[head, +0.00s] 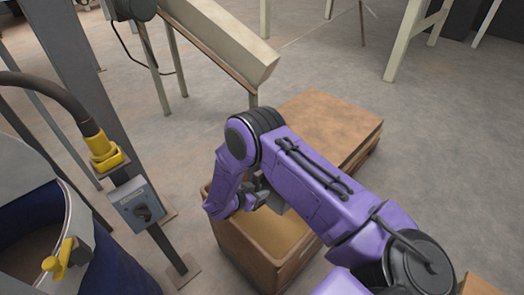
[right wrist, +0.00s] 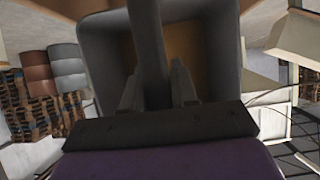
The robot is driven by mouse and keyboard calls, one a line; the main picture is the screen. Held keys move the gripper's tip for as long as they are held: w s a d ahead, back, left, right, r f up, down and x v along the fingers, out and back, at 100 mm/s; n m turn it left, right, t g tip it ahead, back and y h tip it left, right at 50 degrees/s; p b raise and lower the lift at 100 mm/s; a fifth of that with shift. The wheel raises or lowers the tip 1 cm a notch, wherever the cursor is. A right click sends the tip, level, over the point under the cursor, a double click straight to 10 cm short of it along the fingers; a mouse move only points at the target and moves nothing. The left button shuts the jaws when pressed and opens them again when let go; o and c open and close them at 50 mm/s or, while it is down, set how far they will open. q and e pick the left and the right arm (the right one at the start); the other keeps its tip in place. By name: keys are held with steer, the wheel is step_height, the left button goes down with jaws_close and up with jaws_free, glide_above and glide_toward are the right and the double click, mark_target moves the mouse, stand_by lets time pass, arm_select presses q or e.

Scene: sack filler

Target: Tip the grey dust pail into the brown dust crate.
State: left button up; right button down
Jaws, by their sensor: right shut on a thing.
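The brown dust crate (head: 243,258) stands on the floor at lower centre in the head view, open at the top, with a tan inside. My right gripper (head: 258,192) is over the crate's far part, largely hidden by my own arm. A small grey part of the dust pail (head: 276,203) shows beside it. In the right wrist view the pail (right wrist: 98,50) fills the middle, with its grey walls around a brownish inside. My right gripper (right wrist: 157,90) is shut on the pail's grey upright handle (right wrist: 148,45). I cannot tell how far the pail is tilted. My left gripper is not in view.
A grey post with a switch box (head: 137,205) and a blue drum (head: 105,270) stand to the left. A beige chute (head: 225,45) slopes down behind. Open floor lies at the right.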

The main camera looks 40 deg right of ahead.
steer(key=a+f+h+b, duration=0.3)
steer(key=h+b, duration=0.6)
steer(key=b, duration=0.7)
steer(key=shift+s+a+f+t+h, duration=0.2)
steer(key=shift+s+a+t+h, duration=0.15)
steer(key=shift+a, duration=1)
steer(key=shift+w, duration=0.1)
